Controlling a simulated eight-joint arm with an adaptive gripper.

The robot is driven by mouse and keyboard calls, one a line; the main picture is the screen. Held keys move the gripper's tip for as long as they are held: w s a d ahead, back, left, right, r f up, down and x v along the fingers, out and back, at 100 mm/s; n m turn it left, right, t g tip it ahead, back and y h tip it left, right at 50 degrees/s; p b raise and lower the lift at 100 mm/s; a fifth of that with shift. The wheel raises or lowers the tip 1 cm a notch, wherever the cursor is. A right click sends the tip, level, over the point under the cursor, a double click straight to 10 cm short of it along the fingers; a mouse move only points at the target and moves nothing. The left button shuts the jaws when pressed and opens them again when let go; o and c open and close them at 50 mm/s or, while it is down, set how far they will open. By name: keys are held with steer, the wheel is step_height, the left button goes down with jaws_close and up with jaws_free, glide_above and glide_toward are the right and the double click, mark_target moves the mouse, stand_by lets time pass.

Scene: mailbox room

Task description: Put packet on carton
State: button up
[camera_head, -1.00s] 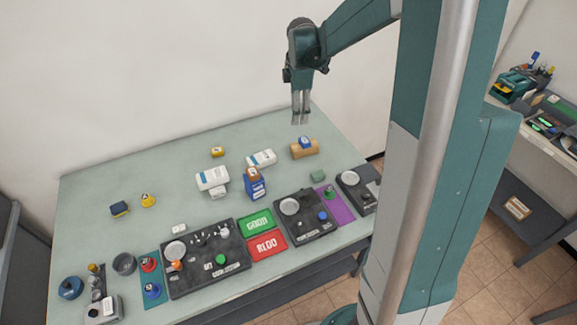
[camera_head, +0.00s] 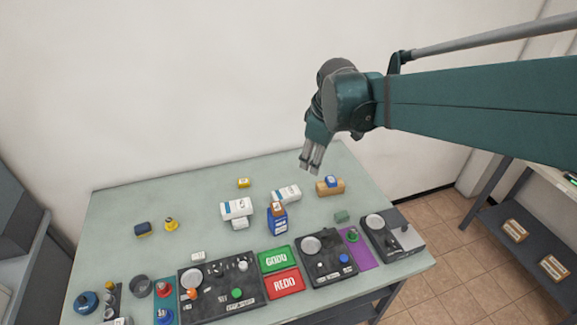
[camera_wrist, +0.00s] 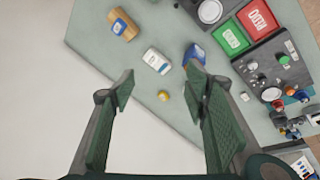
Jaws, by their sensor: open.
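I cannot tell for sure which objects are the packet and the carton. A white box with a blue label (camera_head: 236,208) sits over a smaller pale block (camera_head: 240,223). Another white box with blue marks (camera_head: 286,194) lies behind and right of it; it also shows in the wrist view (camera_wrist: 157,61). A blue box (camera_head: 278,222) stands upright with a brown piece (camera_head: 277,207) on top. A tan block (camera_head: 327,190) carries a small blue item (camera_head: 331,181). My gripper (camera_head: 311,170) is open and empty, above the table's back part; both fingers show in the wrist view (camera_wrist: 160,88).
A yellow block (camera_head: 244,183) lies at the back. A dark block (camera_head: 143,229) and a yellow knobbed piece (camera_head: 171,224) lie left. Black panels (camera_head: 220,287), the green (camera_head: 275,259) and red (camera_head: 285,283) mats line the front. The back-left tabletop (camera_head: 190,195) is clear.

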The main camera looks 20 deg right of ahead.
steer(key=s+a+m+t, duration=0.1)
steer(key=s+a+m, duration=0.3)
steer(key=s, duration=0.5)
steer(key=s+a+m+t, duration=0.2)
steer(key=s+a+m, duration=0.2)
steer(key=s, duration=0.5)
steer(key=shift+f+y, duration=0.15)
steer(key=shift+y, duration=0.15)
steer(key=shift+a+f, duration=0.1)
steer(key=shift+f+b, duration=1.55)
steer(key=shift+b, duration=0.15)
